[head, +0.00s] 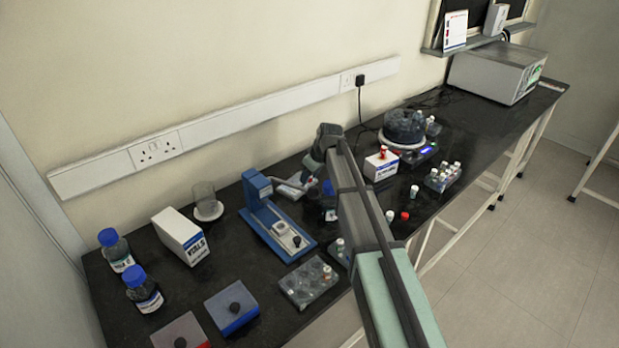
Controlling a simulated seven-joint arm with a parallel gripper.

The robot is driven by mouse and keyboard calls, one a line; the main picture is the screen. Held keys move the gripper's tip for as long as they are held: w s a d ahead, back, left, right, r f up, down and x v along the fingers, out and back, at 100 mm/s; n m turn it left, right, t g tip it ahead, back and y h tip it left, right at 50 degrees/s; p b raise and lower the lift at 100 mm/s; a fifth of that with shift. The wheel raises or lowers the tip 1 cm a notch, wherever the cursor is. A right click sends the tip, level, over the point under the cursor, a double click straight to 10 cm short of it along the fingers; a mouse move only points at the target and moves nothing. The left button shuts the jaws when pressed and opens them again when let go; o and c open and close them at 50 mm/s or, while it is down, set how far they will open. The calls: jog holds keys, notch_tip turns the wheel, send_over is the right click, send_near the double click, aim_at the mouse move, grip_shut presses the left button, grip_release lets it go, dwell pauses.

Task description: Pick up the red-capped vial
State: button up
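A small red cap (405,215) shows on the black bench near its front edge, just right of my arm; whether a vial body is under it is too small to tell. Another red-topped item (382,152) shows at the white box behind it; I cannot tell if it is a vial standing on or in front of the box. My arm reaches from the lower right to the middle of the bench. My gripper (308,180) points down near the blue stand, left of both red tops and apart from them. Its fingers are too small and partly hidden, so its opening is unclear.
White-capped vials (414,191) stand near the red cap. A clear rack (308,283) lies at the front, another rack (442,178) at right. A blue stand (275,218), white carton (181,236), blue-capped bottles (115,250) and a round device (404,128) occupy the bench (480,125).

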grip_shut()
notch_tip(320, 180, up, 9)
jog(key=shift+w+r, duration=0.1)
jog(key=shift+r, duration=0.1)
jog(key=shift+a+r+n, duration=0.25)
jog(key=shift+a+n, duration=0.05)
jog(key=shift+a, duration=0.05)
jog(key=a+n+g, duration=0.1)
jog(key=a+n, duration=0.2)
send_near(293, 180)
jog(key=shift+n+g, duration=0.4)
jog(key=shift+w+x, duration=0.2)
jog(key=shift+x, duration=2.75)
